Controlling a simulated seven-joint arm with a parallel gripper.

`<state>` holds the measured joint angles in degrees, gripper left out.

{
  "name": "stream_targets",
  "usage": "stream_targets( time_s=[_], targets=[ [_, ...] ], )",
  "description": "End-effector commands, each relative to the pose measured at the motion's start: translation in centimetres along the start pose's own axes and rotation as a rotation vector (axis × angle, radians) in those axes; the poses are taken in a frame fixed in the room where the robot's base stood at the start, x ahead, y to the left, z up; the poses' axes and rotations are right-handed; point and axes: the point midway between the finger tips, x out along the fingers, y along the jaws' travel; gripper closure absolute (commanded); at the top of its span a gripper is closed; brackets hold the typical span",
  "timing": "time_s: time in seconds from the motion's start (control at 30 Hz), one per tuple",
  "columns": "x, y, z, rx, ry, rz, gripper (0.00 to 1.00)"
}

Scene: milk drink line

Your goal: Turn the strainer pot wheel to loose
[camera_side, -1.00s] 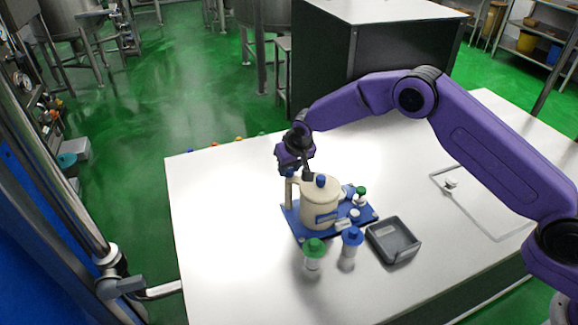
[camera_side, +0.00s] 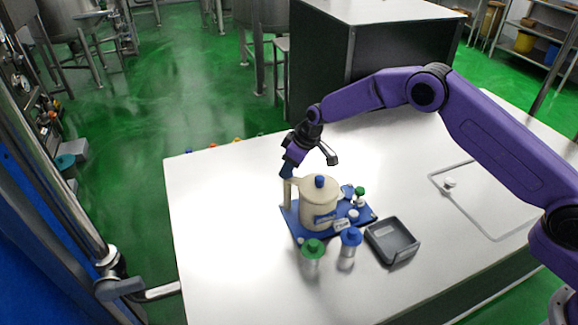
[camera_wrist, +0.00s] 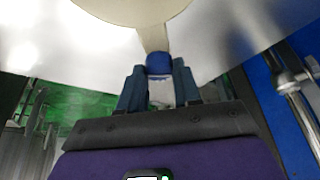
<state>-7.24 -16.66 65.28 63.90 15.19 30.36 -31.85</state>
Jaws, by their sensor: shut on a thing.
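The cream strainer pot (camera_side: 319,208) stands upright on a blue base (camera_side: 294,219), with a blue knob (camera_side: 320,181) on top. A cream arm joins the pot to a post (camera_side: 288,195) at its left. My gripper (camera_side: 287,171) is at the top of that post, pointing down. In the wrist view my gripper (camera_wrist: 159,78) is shut on a small blue knob (camera_wrist: 159,62) at the end of the cream arm (camera_wrist: 153,38); this looks like the wheel. The fingers hide much of it, and no loose or tight mark can be read.
A green-topped bottle (camera_side: 312,250) and a blue-topped bottle (camera_side: 350,241) stand in front of the base. A grey tray (camera_side: 392,240) is to their right. Small green, blue and white caps (camera_side: 359,192) sit at the base's right side.

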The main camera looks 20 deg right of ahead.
Motion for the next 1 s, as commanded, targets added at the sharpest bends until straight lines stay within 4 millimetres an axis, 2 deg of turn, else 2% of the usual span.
stream_targets(
  time_s=[0.57,0.6,0.67,1.0],
  targets=[
    [0.05,-0.04,0.20,-0.033,-0.008,-0.015,0.98],
    [0.05,-0.03,0.21,-0.033,-0.008,-0.015,0.57],
    [0.05,-0.02,0.19,-0.032,-0.007,-0.014,0.42],
    [-0.17,0.03,0.05,-0.030,-0.003,-0.012,0.42]
  ],
)
